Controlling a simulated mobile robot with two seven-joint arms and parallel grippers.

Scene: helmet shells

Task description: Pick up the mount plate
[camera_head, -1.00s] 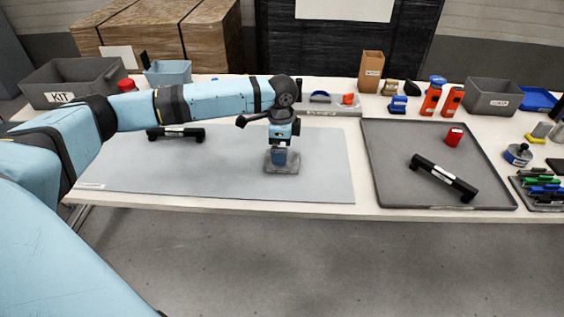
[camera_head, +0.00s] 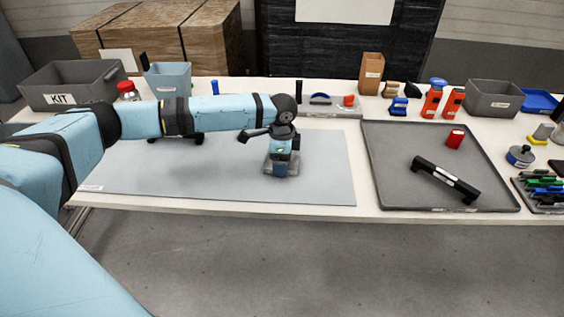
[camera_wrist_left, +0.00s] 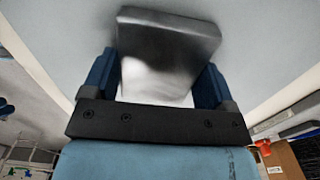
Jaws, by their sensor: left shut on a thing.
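My left gripper (camera_head: 281,169) points down over the mat and is shut on the plate. In the left wrist view my left gripper (camera_wrist_left: 155,80) has a finger on each side of the plate. I cannot tell whether the plate is clear of the mat. My right gripper is not in view.
A dark tray (camera_head: 395,190) on the right holds a black bar handle (camera_head: 445,179) and a red cylinder (camera_head: 455,138). The KIT bin (camera_head: 60,98) stands at the back left. Orange bottles (camera_head: 432,101) and a grey bin (camera_head: 492,101) line the back right.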

